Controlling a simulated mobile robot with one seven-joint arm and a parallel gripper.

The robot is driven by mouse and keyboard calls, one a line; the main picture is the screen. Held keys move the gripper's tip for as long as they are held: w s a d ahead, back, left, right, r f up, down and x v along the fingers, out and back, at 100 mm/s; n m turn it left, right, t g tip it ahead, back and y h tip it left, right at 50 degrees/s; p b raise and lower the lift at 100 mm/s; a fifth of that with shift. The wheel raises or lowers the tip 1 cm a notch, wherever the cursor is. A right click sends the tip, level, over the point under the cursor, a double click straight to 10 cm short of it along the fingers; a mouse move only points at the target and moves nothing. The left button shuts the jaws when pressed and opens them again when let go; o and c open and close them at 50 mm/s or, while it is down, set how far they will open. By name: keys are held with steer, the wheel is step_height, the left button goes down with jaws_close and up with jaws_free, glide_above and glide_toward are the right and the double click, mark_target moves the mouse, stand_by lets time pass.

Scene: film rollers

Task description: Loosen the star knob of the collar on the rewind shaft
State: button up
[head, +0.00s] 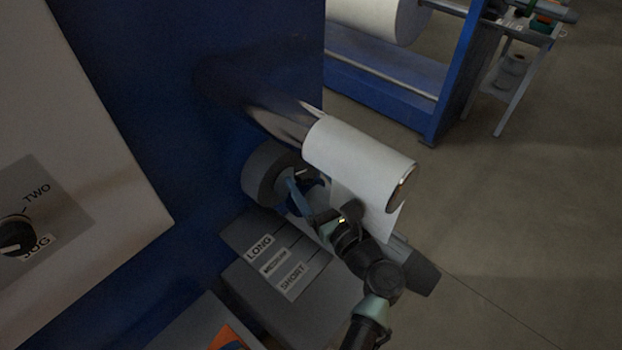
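A shiny metal shaft (283,122) comes out of the blue machine face and leads to a white film roll (352,152). Just below it is a thick dark grey round part (268,174); I cannot tell whether it is the collar. My gripper (312,196) is at the right side of this round part, below the film roll, by a blue strip and a small dark shape. Which of these is the star knob, I cannot make out. The fingertips are small and dark, so their opening and any contact are unclear.
Below my gripper is a grey ledge with labels LONG (260,247), MEDIUM and SHORT (292,275). A pale panel with a black dial (16,236) is at the left. Another blue machine (385,80) with a white roll stands behind. The floor at the right is clear.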

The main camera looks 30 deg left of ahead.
steer(key=shift+o, duration=0.3)
steer(key=b+v, duration=0.1)
steer(key=v, duration=1.2)
steer(key=shift+b, duration=0.35)
steer(key=shift+a, duration=0.1)
